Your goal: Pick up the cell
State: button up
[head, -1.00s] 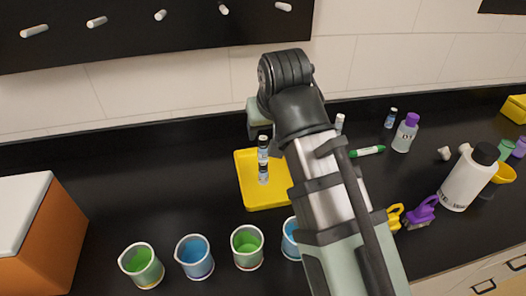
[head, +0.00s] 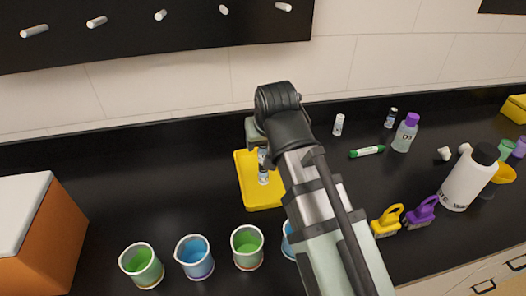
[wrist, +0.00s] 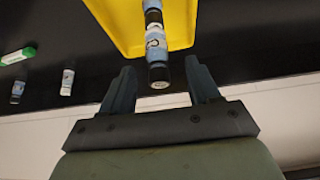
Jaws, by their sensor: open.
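Small cylinders with blue-and-white labels and dark ends, which I take to be the cell, stand in line at the yellow tray (head: 250,200). In the head view the lower cylinder (head: 263,177) shows, and my arm partly covers the one above it. In the wrist view the labelled cylinder (wrist: 156,42) runs from the tray toward me, its near end between my fingertips. I cannot tell whether the cylinders are stacked or side by side. My gripper (wrist: 159,65) is open, with a finger on each side and gaps to both. The head view hides its fingertips.
Cups of green and blue liquid (head: 194,256) stand in front of the tray. An orange box (head: 40,235) is at left. A green marker (head: 367,151), small vials (head: 338,125), a purple-capped bottle (head: 405,133) and a white bottle (head: 468,178) are at right. Black counter lies between.

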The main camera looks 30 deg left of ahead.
aim_at(263, 147)
jog(key=shift+w+x, duration=0.2)
jog(key=shift+x, duration=2.3)
jog(key=shift+c, duration=0.4)
grip_shut()
